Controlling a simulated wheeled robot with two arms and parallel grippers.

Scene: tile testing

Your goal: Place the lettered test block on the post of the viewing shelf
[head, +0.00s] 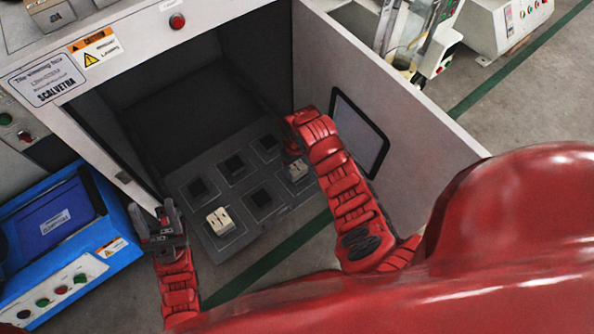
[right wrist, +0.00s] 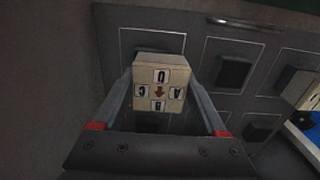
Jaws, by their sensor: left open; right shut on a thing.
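The viewing shelf (head: 238,240) is a grey panel with two rows of dark square posts in the open cabinet. In the right wrist view, the lettered test block (right wrist: 160,76) is a cream cube with letters around a red arrow. My right gripper (right wrist: 158,100) is shut on its sides. In the head view the block (head: 298,172) is at the front-right post position, under my right gripper (head: 294,150), which is partly hidden by its arm. I cannot tell whether it rests on the post. My left gripper (head: 163,228) is open and empty, left of the shelf.
Another cream block (head: 220,221) sits at the front-left post position. Bare posts include the front-middle one (head: 260,198) and the back-left one (head: 198,188). The open cabinet door (head: 400,110) stands right of my right arm. A blue unit (head: 60,240) stands at left.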

